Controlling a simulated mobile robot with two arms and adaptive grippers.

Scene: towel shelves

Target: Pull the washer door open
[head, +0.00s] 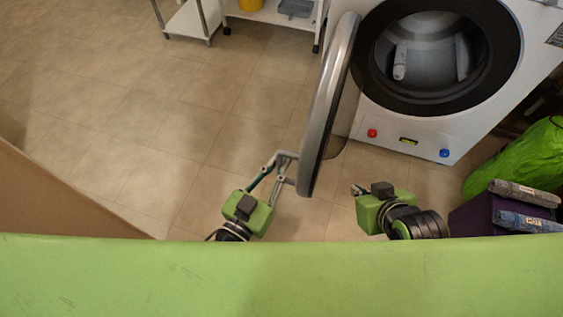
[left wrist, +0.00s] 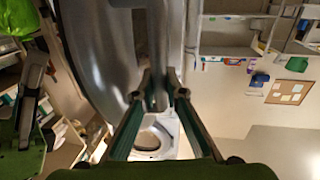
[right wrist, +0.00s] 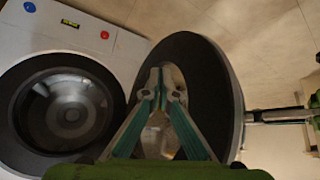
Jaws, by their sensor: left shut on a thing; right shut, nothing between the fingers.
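The white washer (head: 415,128) stands at the upper right in the head view, its round drum opening (head: 430,55) uncovered. Its door (head: 322,105), a grey and black ring, stands swung out wide and shows nearly edge-on. My left gripper (head: 288,160) is shut on the handle at the door's near edge; the left wrist view shows the fingertips around the grey handle (left wrist: 156,85). My right gripper (head: 358,190) is shut and empty, right of the door. In the right wrist view its closed tips appear in front of the door's black inner ring (right wrist: 208,60); the washer (right wrist: 60,35) is on the left.
A green bag (head: 520,160) and a purple box (head: 485,215) with folded towels stand at the right. A white cart (head: 270,14) stands at the back. The tiled floor (head: 150,110) left of the door is clear. A brown panel (head: 55,200) is at the lower left.

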